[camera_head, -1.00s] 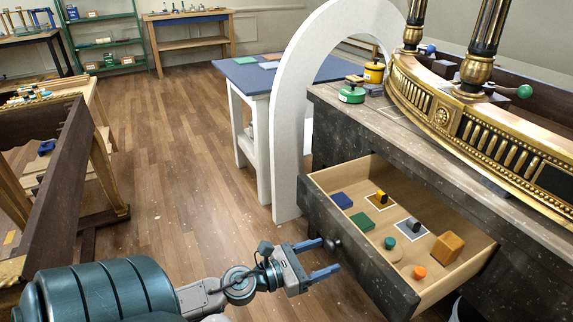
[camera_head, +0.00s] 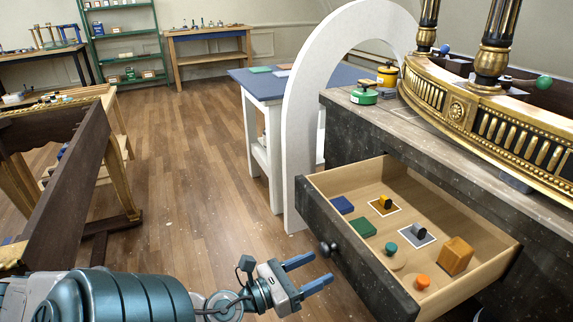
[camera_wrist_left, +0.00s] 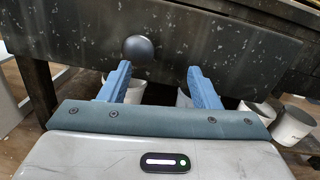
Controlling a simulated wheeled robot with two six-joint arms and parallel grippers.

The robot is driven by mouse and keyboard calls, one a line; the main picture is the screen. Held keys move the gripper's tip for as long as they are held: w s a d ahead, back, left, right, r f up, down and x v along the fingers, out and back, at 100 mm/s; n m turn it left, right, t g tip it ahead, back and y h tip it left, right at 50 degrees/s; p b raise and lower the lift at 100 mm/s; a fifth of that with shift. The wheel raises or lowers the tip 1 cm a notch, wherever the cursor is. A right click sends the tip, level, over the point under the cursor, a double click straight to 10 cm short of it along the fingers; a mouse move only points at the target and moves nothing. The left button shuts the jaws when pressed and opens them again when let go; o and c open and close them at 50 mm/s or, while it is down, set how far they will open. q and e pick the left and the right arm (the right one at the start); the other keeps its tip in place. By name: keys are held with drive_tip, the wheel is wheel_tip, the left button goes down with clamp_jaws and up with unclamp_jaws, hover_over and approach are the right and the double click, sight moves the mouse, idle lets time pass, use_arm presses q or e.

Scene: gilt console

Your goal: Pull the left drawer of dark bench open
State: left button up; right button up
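The left drawer (camera_head: 358,262) of the dark bench (camera_head: 352,130) stands pulled out, its light wooden inside showing. Its round dark knob (camera_head: 327,249) is on the drawer front; it also shows in the left wrist view (camera_wrist_left: 138,48). My left gripper (camera_head: 316,273) is open and empty, with blue fingers, just in front of the drawer front and slightly below the knob. In the left wrist view the knob is beyond the fingertips (camera_wrist_left: 160,75), nearer the left finger, and not between them. My right gripper is not in view.
Inside the drawer lie a blue block (camera_head: 342,205), a green block (camera_head: 362,227), an orange block (camera_head: 456,256) and several small knobbed pieces. A white arch (camera_head: 300,150) stands beside the bench. Pale containers (camera_wrist_left: 290,125) are below the drawer.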

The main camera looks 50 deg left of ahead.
use_arm(q)
drive_tip(key=s+a+m+g+h+p, duration=0.1)
drive_tip(key=s+a+m+h+p, duration=0.1)
drive_tip(key=s, duration=0.4)
drive_tip(key=shift+s+a+r+m+p, duration=0.2)
drive_tip(key=shift+a+r+m+p, duration=0.2)
drive_tip(key=shift+a+p, duration=0.35)
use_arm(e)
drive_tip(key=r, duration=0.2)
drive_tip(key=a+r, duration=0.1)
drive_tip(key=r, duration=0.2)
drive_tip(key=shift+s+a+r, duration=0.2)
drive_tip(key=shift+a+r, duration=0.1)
use_arm(q)
drive_tip(key=shift+d, duration=0.1)
